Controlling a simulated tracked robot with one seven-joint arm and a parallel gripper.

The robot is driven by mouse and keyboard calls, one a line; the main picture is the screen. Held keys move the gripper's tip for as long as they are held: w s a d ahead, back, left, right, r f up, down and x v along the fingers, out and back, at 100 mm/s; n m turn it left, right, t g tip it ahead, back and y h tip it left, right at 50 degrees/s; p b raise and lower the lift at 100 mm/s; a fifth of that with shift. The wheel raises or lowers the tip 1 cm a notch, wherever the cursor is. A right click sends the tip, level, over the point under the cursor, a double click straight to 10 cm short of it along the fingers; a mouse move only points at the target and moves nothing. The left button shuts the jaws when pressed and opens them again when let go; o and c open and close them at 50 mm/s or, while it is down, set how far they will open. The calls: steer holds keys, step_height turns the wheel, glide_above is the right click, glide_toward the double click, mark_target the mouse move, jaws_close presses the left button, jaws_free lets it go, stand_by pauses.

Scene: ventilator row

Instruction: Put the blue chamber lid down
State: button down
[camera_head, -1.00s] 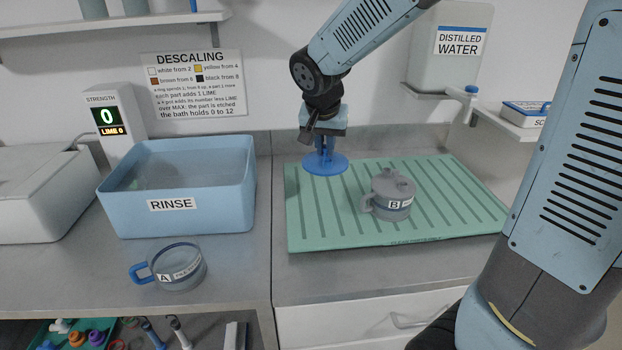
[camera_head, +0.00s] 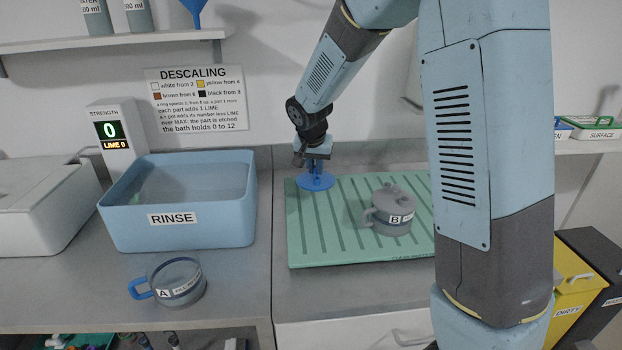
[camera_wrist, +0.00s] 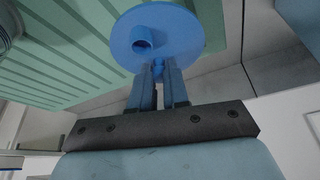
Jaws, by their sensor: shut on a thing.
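The blue chamber lid (camera_head: 315,182) is a flat round disc at the back left corner of the green ribbed drying mat (camera_head: 325,248). My gripper (camera_head: 315,166) is above it, pointing down, shut on the lid's raised middle part. In the wrist view the lid (camera_wrist: 180,35) shows in front of the fingers (camera_wrist: 158,80), with a short round tube on its face. The lid is at or just above the mat; I cannot tell whether it touches.
Grey chamber B (camera_head: 390,212), with a grey lid on, stands on the mat to the right. Chamber A (camera_head: 178,283), clear with a blue handle, stands open on the counter at front left. The blue RINSE basin (camera_head: 182,238) is left of the mat. The mat's front left is bare.

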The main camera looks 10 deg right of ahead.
mark_target(314, 177)
steer(key=shift+w+f, duration=0.75)
steer(key=shift+f, duration=1.65)
steer(key=c, duration=1.1)
jaws_free()
steer(key=v, duration=1.2)
steer(key=shift+r, duration=0.1)
